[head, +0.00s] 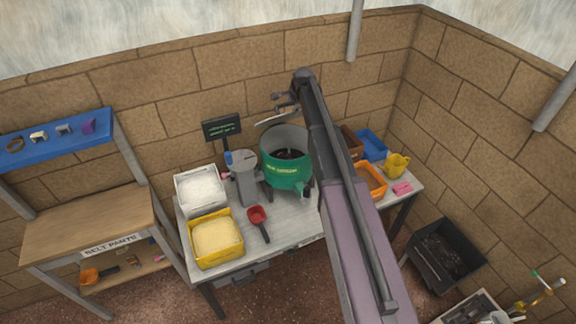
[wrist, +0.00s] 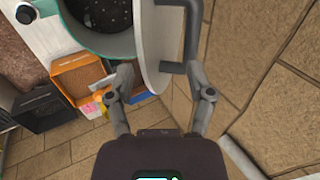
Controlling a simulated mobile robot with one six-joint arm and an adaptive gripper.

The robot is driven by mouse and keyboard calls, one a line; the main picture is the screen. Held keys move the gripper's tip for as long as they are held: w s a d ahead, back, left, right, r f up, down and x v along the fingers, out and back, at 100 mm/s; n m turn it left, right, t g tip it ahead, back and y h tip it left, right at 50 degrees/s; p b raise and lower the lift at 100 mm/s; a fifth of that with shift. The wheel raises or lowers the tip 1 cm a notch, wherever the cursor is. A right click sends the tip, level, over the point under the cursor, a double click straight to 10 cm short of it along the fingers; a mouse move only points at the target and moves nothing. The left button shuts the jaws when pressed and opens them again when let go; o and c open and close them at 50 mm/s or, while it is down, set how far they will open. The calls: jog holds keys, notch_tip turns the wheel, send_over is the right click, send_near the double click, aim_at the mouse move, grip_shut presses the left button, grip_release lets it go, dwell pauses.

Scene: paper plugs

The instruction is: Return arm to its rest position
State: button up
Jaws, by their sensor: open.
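My arm reaches up over the table in the head view, and my gripper (head: 283,103) is high beside the green mixing pot (head: 287,175). In the wrist view my gripper (wrist: 160,82) is open, with its two fingers spread. A pale lid-like disc (wrist: 150,45) with a dark bar handle (wrist: 192,45) stands tilted up beside the pot's rim. The handle's lower end lies between or just beyond the fingers; I cannot tell whether they touch it. The disc shows as a thin pale edge in the head view (head: 276,119).
The table holds a white bin (head: 180,211), a yellow bin (head: 194,245), a red scoop (head: 257,215), an orange tray (head: 380,193), a blue tray (head: 372,142) and a yellow jug (head: 396,164). Brick walls stand close behind and right. A black bin (head: 465,243) is on the floor.

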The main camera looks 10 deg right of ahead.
jog(key=shift+r+p, duration=0.35)
jog(key=shift+r, duration=0.2)
jog(key=s+f+n+g+b, duration=0.2)
jog(key=s+f+n+b, duration=0.3)
jog(key=s, duration=0.9)
jog(key=s+f+n+g+h+b, duration=0.1)
jog(key=s+f+n+b, duration=0.4)
jog(key=s, duration=0.9)
jog(key=s+a+f+n+g+b, duration=0.1)
jog(key=s+f+n+b, duration=0.4)
jog(key=s, duration=1)
notch_tip(320, 180, down, 3)
jog(key=shift+f+g+h+b, duration=0.1)
jog(key=shift+g+h+b, duration=0.2)
jog(key=shift+g+b, duration=0.35)
jog(key=shift+c, duration=0.2)
jog(key=shift+c, duration=0.6)
jog(key=shift+a, duration=0.1)
